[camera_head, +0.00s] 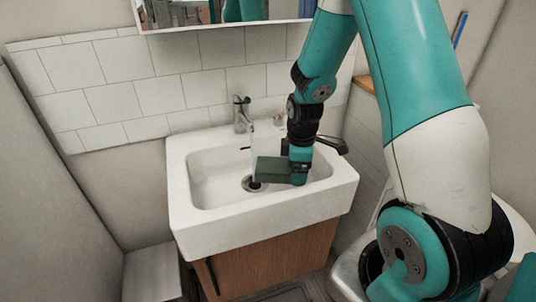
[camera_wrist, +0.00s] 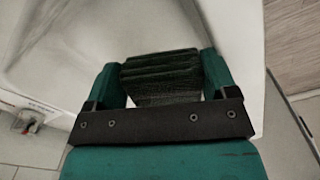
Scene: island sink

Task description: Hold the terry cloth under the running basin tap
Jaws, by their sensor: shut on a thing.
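The dark green folded terry cloth (camera_head: 272,170) is in my gripper (camera_head: 299,172), inside the white basin (camera_head: 205,187). In the wrist view the cloth (camera_wrist: 160,75) sits between the two teal fingers of my gripper (camera_wrist: 162,82). The chrome tap (camera_head: 241,113) stands at the back rim of the basin. A thin pale stream of water (camera_head: 252,140) falls from its spout to about the cloth's left end. I cannot tell exactly where the water meets the cloth. The drain (camera_head: 253,184) shows just left of the cloth.
A wooden cabinet (camera_head: 262,262) stands under the basin. White tiles (camera_head: 160,95) and a mirror (camera_head: 225,12) are on the wall behind. A grey panel (camera_head: 45,190) closes off the left side. The left part of the basin is clear.

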